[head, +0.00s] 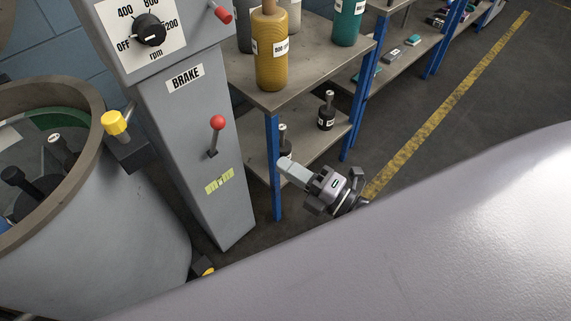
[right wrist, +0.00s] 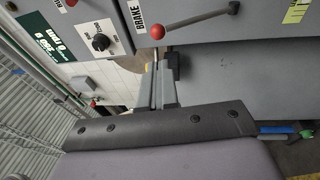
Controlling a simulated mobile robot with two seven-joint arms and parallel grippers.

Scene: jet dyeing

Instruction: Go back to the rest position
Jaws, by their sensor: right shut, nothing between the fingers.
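My right gripper (head: 283,165) is in the middle of the head view, in front of the lower shelf. Its pale fingers are together with nothing between them, and it points left toward the grey brake column (head: 205,150). In the right wrist view its fingers (right wrist: 160,72) show in front of the grey panel, close below the red-knobbed lever (right wrist: 157,32) in the picture. I cannot tell whether they touch anything. My left gripper is not in view.
A round vat (head: 120,240) stands at left. The column carries a speed dial (head: 150,30) and a red-knobbed brake lever (head: 217,123). A blue-legged shelf (head: 322,75) holds a yellow container (head: 271,60) and other containers. Open floor lies right, along a yellow line (head: 450,100).

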